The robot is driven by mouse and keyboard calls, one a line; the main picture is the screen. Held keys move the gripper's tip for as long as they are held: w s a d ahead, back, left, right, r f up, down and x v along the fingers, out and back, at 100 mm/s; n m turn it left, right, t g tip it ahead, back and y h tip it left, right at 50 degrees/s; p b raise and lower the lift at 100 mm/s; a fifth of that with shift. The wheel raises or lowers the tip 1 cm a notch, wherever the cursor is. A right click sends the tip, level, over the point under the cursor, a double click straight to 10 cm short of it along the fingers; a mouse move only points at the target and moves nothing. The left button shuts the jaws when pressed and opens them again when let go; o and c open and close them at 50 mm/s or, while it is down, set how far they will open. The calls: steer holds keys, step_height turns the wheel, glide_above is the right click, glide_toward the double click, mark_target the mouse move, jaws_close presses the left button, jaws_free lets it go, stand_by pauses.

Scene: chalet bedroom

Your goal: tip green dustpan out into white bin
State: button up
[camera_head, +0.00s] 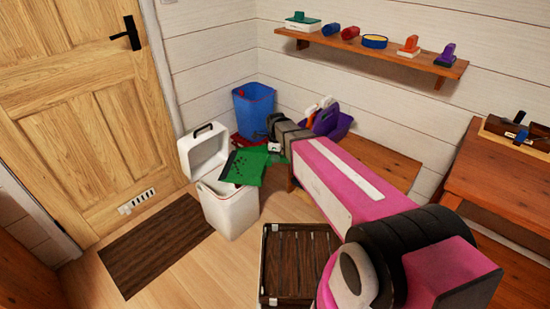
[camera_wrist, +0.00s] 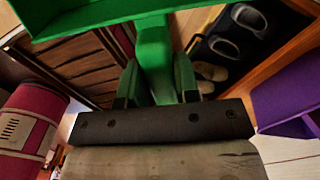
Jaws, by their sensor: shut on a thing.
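The green dustpan (camera_head: 246,167) is in the head view, with several small dark bits on its pan. Its pan reaches over the right part of the white bin (camera_head: 232,212), hiding some of the opening. The bin stands on the floor with its lid (camera_head: 203,149) swung up. My gripper (camera_head: 279,149) is at the right of the pan, small and partly hidden in the head view. In the wrist view my gripper (camera_wrist: 157,85) is shut on the green dustpan's handle (camera_wrist: 155,55). The pan's green edge (camera_wrist: 100,14) crosses the top of that view.
A blue bin (camera_head: 255,110) stands behind, near the wall. A purple caddy (camera_head: 330,121) is on the low wooden bench (camera_head: 380,165). A dark slatted crate (camera_head: 300,262) stands in front. A brown mat (camera_head: 157,245) lies before the door. A wall shelf (camera_head: 380,57) holds several small items.

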steer(key=shift+a+f, duration=0.25)
steer(key=shift+f, duration=0.25)
steer(key=shift+a+f, duration=0.1)
steer(key=shift+f, duration=1.55)
steer(key=a+r, duration=0.1)
steer(key=r+h, duration=0.1)
steer(key=a+r+h, duration=0.1)
steer(key=shift+w+a+r, duration=0.25)
steer(key=shift+a+r, duration=0.05)
steer(key=shift+r, duration=0.1)
steer(key=a+r, duration=0.1)
steer(key=r+h, duration=0.1)
steer(key=a+r+h, duration=0.1)
steer(key=shift+w+a+g, duration=0.3)
steer(key=shift+a+g, duration=0.05)
steer(key=shift+g, duration=0.05)
steer(key=w+a+r+g+h, duration=0.1)
steer(key=a+r+h, duration=0.4)
steer(key=a, duration=0.3)
steer(key=shift+w+a+r, duration=0.2)
steer(key=shift+w+r, duration=0.1)
steer(key=shift+r, duration=0.1)
